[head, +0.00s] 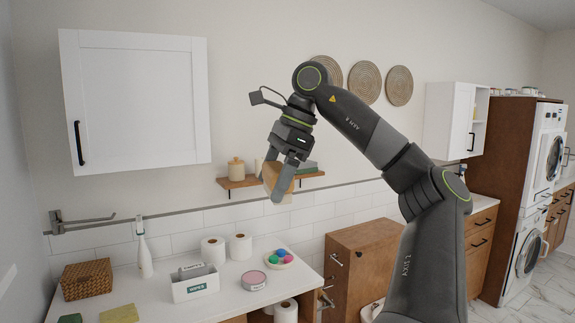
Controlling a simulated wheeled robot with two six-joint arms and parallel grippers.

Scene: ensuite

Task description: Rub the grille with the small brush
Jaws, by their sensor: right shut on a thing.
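My right gripper (275,180) is raised in front of the back wall, with its fingers pointing down. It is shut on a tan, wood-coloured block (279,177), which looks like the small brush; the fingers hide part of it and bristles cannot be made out. The held thing is in the air, well above the white counter and apart from it. I cannot pick out a grille in this view. My left gripper is not in view.
A wooden shelf (238,183) with a jar (236,169) is close behind the gripper. The white counter (215,300) below holds a wicker basket (87,279), a wipes box (195,283), paper rolls and a bowl (279,259). A white cabinet (140,105) hangs at left.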

